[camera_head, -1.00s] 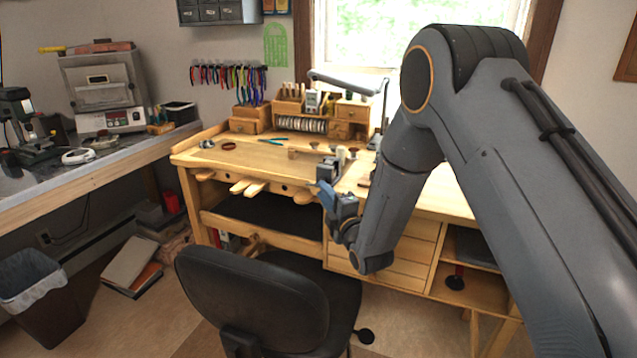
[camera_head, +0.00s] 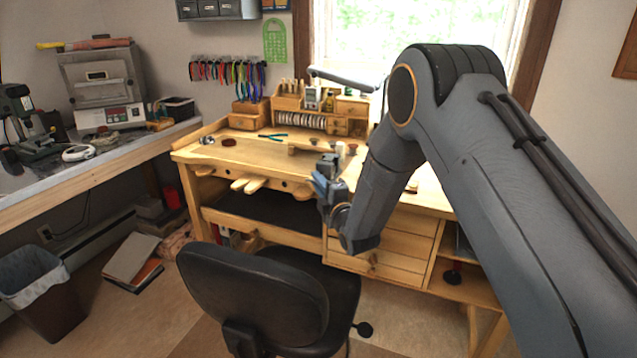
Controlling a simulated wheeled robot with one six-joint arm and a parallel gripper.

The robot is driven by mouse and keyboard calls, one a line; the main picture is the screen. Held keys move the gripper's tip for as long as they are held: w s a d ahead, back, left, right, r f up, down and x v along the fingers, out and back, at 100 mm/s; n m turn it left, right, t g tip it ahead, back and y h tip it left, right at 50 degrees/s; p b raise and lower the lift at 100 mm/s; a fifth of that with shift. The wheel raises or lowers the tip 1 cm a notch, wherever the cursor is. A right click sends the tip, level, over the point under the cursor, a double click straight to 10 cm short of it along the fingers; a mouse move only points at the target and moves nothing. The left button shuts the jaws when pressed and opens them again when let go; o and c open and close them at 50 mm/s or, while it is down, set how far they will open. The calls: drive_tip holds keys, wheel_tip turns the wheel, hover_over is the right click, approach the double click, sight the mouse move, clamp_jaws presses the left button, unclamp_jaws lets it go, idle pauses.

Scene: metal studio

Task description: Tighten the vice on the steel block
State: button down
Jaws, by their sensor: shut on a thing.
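The vice (camera_head: 328,164) is a small dark grey shape at the front edge of the wooden workbench (camera_head: 255,153), just beyond my wrist. My gripper (camera_head: 321,186), with blue-grey parts, is right at the front of the vice, below its top. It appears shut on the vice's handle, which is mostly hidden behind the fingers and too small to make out. I cannot pick out the steel block; the jaws of the vice are too small in this view to show what is between them.
A black office chair (camera_head: 250,290) stands close in front of the bench, below my gripper. Wooden bench pins (camera_head: 248,186) stick out at the bench's front left. Pliers (camera_head: 273,137) lie on the top. A wooden organiser (camera_head: 320,118) stands at the back.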

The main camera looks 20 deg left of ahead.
drive_tip(key=shift+f+b, duration=0.1)
drive_tip(key=shift+b, duration=0.2)
drive_tip(key=m+t+b, duration=0.1)
drive_tip(key=b, duration=0.1)
drive_tip(key=shift+f+y+b, duration=0.2)
drive_tip(key=shift+y+b, duration=0.2)
drive_tip(key=m+t+b, duration=0.2)
drive_tip(key=m+b, duration=0.1)
drive_tip(key=b, duration=0.2)
drive_tip(key=shift+m+t+b, duration=0.3)
drive_tip(key=shift+m+b, duration=0.05)
drive_tip(key=shift+m, duration=0.05)
drive_tip(key=m+t+b, duration=0.2)
drive_tip(key=m+t+h+b, duration=0.1)
drive_tip(key=m+t+b, duration=0.1)
drive_tip(key=m+b, duration=0.1)
drive_tip(key=shift+h+b, duration=0.3)
drive_tip(key=shift+b, duration=0.05)
drive_tip(key=m+t+h+b, duration=0.1)
drive_tip(key=m, duration=0.1)
drive_tip(key=m+t+h+b, duration=0.1)
drive_tip(key=m+b, duration=0.1)
drive_tip(key=m, duration=0.1)
drive_tip(key=shift+r+h, duration=0.2)
drive_tip(key=shift+h, duration=0.2)
drive_tip(key=shift+t, duration=0.4)
drive_tip(key=c, duration=2.1)
unclamp_jaws()
